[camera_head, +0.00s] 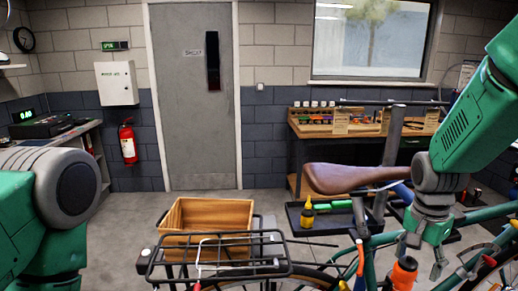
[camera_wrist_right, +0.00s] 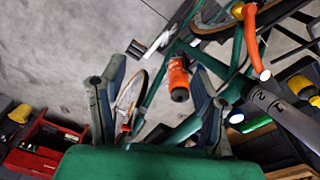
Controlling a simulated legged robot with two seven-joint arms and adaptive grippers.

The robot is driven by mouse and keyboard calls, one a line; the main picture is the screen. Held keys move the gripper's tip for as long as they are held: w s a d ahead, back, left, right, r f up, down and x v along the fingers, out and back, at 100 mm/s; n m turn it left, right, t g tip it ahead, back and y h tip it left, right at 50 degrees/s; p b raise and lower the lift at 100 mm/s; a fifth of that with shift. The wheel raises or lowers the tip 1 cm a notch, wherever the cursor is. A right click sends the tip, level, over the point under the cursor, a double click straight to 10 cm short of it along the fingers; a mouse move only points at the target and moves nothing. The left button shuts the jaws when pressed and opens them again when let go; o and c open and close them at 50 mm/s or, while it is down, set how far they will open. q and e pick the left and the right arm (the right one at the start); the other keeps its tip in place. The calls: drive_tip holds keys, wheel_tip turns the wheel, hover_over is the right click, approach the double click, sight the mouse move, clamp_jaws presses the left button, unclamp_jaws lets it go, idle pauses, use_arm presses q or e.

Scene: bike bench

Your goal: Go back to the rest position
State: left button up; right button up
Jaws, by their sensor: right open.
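My right gripper (camera_head: 423,258) hangs from the green right arm at the right of the head view, beside the bike frame. Its fingers are spread and nothing is between them. In the right wrist view the two fingers (camera_wrist_right: 158,100) are wide apart. An orange bottle (camera_head: 403,273) is close to the gripper, just left of and below it in the head view. The bottle also shows beyond the fingers in the wrist view (camera_wrist_right: 178,76). My left arm shows at the left edge of the head view, but its gripper is out of sight.
The bike has a brown saddle (camera_head: 352,178) and a black rear rack (camera_head: 217,268). A wooden crate (camera_head: 208,215) is behind the rack. A black tray (camera_head: 335,218) holds a yellow bottle (camera_head: 307,212). A workbench (camera_head: 345,132) stands at the back. The floor before the door is clear.

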drive_tip(key=s+a+f+n+b, duration=0.1)
drive_tip(key=s+f+n+b, duration=0.35)
drive_tip(key=f, duration=0.85)
drive_tip(key=s+f+n+b, duration=0.2)
drive_tip(key=s+f, duration=0.5)
drive_tip(key=f, duration=0.6)
use_arm(q)
wheel_tip(320, 180, down, 14)
drive_tip(key=b, duration=0.6)
drive_tip(key=shift+r, duration=0.15)
use_arm(e)
drive_tip(key=s+a+f+n, duration=0.2)
drive_tip(key=s+f+n, duration=0.1)
drive_tip(key=s+f, duration=0.3)
drive_tip(key=s+a+f+n+y, duration=0.1)
drive_tip(key=s+a+f+n, duration=0.1)
drive_tip(key=s+f, duration=0.4)
drive_tip(key=s+n, duration=0.1)
drive_tip(key=s, duration=0.4)
drive_tip(key=shift+f+t, duration=0.3)
use_arm(q)
drive_tip(key=shift+w, duration=0.1)
use_arm(e)
drive_tip(key=shift+a+n, duration=0.1)
drive_tip(key=shift+n, duration=0.15)
